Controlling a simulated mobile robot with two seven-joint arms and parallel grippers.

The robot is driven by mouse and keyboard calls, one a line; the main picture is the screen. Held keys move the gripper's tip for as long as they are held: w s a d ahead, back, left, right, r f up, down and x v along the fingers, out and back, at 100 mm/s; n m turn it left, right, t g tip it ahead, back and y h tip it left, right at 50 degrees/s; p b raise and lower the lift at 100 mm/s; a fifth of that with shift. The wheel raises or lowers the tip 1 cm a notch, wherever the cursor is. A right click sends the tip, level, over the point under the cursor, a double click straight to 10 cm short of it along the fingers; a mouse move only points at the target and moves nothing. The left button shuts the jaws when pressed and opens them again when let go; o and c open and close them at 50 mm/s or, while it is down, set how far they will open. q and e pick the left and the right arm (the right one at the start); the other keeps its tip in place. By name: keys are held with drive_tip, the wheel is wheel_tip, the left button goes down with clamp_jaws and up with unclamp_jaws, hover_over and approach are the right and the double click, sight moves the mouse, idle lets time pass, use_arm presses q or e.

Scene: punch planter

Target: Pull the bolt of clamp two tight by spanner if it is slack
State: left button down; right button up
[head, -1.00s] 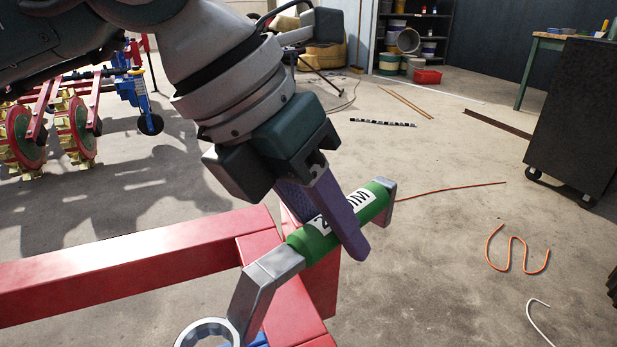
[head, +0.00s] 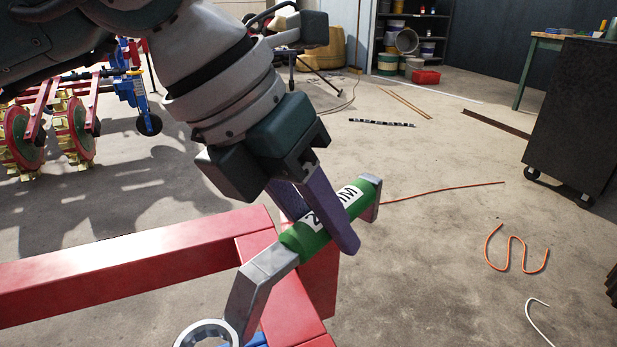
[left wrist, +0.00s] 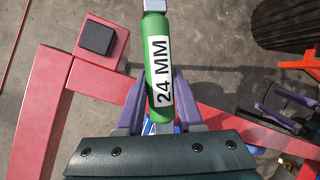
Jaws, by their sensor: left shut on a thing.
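My left gripper (head: 325,215) is shut on the green grip of the spanner (head: 297,242), with a purple finger on either side. A white label on the grip reads 24 MM in the left wrist view (left wrist: 161,71). The spanner's grey cranked shank runs down toward the lower left to a ring end (head: 206,333) at the bottom edge of the head view. A bit of blue shows beside the ring. What the ring sits on is cut off, so I cannot tell whether it is around a bolt. No clamp or bolt can be made out clearly.
A red frame (head: 130,255) runs below the spanner, with its corner under the grip. Red and blue machinery (head: 75,125) stands at the left. A dark cabinet (head: 577,115) stands at the right. Orange cord (head: 510,255) lies on the open concrete floor.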

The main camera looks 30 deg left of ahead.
use_arm(q)
drive_tip(key=shift+f+b, duration=1.35)
drive_tip(key=shift+f, duration=0.25)
drive_tip(key=d+m, duration=0.1)
drive_tip(key=s+d+m+g, duration=0.1)
drive_tip(key=d+m, duration=0.1)
drive_tip(key=s+d+m+g+h, duration=0.1)
drive_tip(key=shift+d+m+b, duration=0.2)
drive_tip(key=shift+m+b, duration=0.1)
drive_tip(key=shift+b, duration=0.1)
drive_tip(key=shift+a, duration=0.1)
drive_tip(key=shift+w+a, duration=0.1)
drive_tip(key=shift+a, duration=0.05)
drive_tip(key=shift+r, duration=0.15)
